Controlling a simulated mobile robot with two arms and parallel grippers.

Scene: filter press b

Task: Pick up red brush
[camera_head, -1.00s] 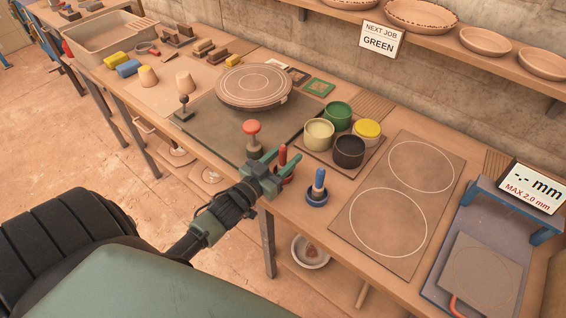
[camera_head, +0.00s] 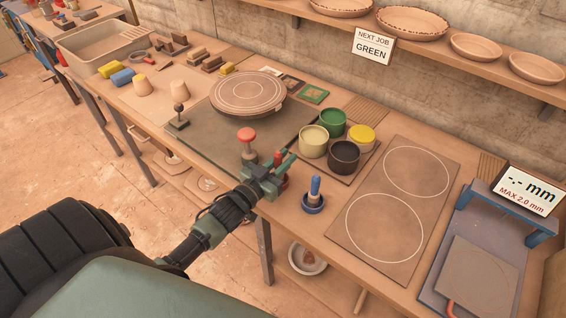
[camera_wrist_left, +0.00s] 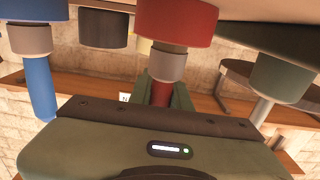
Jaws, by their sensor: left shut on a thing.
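The red brush shows in the left wrist view, its red handle (camera_wrist_left: 160,93) between my fingers and its grey collar (camera_wrist_left: 168,65) beyond them, at a red cup (camera_wrist_left: 176,20). In the head view a bit of red (camera_head: 284,182) shows beside my left gripper (camera_head: 279,166), which hides most of the brush. My left gripper is shut on the handle; it also shows in the left wrist view (camera_wrist_left: 163,92). The brush appears to stand in its cup near the table's front edge. My right gripper is not in view.
A blue brush (camera_head: 315,187) stands in a blue cup to the right. A red-topped knob (camera_head: 246,135) is close on the left. Glaze pots, including a black one (camera_head: 344,155), stand behind. A board with two white circles (camera_head: 385,240) lies to the right.

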